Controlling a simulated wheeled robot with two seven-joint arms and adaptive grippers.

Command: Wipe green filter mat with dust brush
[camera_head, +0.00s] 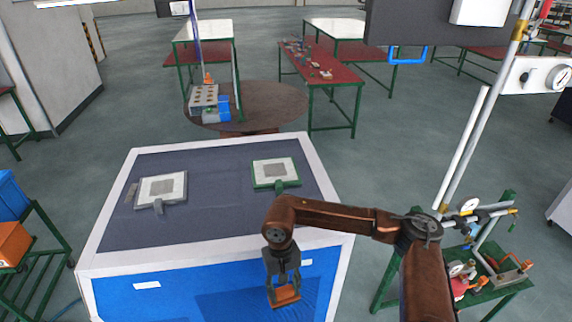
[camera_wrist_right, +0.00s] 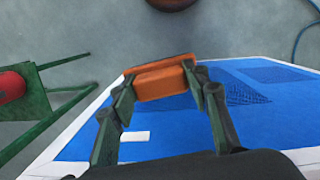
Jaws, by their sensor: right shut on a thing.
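The green filter mat (camera_head: 262,182), a green-rimmed pale square with a grey centre and a short handle, lies on the dark bench top right of its middle. My right gripper (camera_head: 283,285) is shut on the dust brush (camera_head: 286,296), an orange block, in front of the bench's blue front. In the right wrist view the brush (camera_wrist_right: 160,80) sits between the two fingertips (camera_wrist_right: 162,88). The brush is apart from the mat, nearer to me and lower in the picture. Its bristles cannot be made out. My left gripper is not in view.
A grey-rimmed mat (camera_head: 150,191) lies at the bench's left. The white-edged bench (camera_head: 215,225) has free room between the mats. A green cart (camera_head: 497,285) with gauges and pipes stands to the right. Blue and orange bins (camera_head: 12,243) stand at far left.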

